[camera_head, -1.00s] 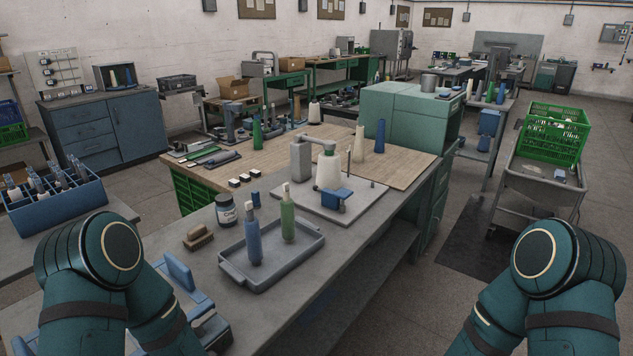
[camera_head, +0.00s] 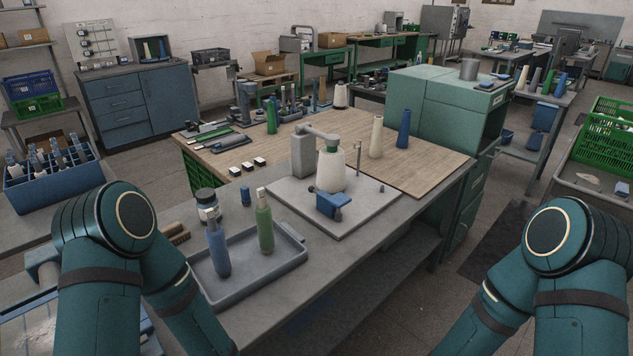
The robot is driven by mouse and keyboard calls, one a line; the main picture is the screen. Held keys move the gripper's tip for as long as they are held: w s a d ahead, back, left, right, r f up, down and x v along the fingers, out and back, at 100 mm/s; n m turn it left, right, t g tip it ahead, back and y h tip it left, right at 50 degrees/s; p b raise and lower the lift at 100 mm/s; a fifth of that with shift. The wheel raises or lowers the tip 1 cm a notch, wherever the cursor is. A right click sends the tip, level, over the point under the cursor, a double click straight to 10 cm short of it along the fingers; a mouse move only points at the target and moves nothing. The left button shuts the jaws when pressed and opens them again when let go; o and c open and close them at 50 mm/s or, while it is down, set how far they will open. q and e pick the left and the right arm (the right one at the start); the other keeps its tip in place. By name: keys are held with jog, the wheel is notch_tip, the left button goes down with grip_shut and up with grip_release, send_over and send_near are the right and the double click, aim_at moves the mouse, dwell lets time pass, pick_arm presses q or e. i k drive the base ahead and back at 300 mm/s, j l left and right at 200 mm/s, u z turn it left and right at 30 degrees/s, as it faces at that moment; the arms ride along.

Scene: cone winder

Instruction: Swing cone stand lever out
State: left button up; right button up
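The cone winder stands on a pale base plate (camera_head: 380,205) on the grey bench, ahead of me. Its grey upright block (camera_head: 303,156) carries an arm (camera_head: 318,132) that reaches over a white cone (camera_head: 331,170) with a green top. A blue block (camera_head: 332,203) with a dark round part sits in front of the cone. A thin upright post (camera_head: 358,162) stands to the right. I cannot tell which part is the cone stand lever. My two arms show at the lower left and lower right, apart from the winder. Neither gripper is in view.
A grey tray (camera_head: 288,262) holds a blue bottle (camera_head: 217,246) and a green bottle (camera_head: 265,222), left of the winder. A cream cone (camera_head: 376,137) and a blue cone (camera_head: 403,129) stand behind the winder. Floor shows right of the bench.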

aim_at(324, 207)
jog(key=i+l+u, duration=0.1)
jog(key=l, duration=0.25)
jog(key=i+l, duration=0.3)
jog(key=i+l+u, duration=0.15)
jog(key=l, duration=0.25)
jog(key=i+l+u, duration=0.1)
jog(key=l, duration=0.3)
jog(key=i+l, duration=0.3)
jog(key=l+u, duration=0.05)
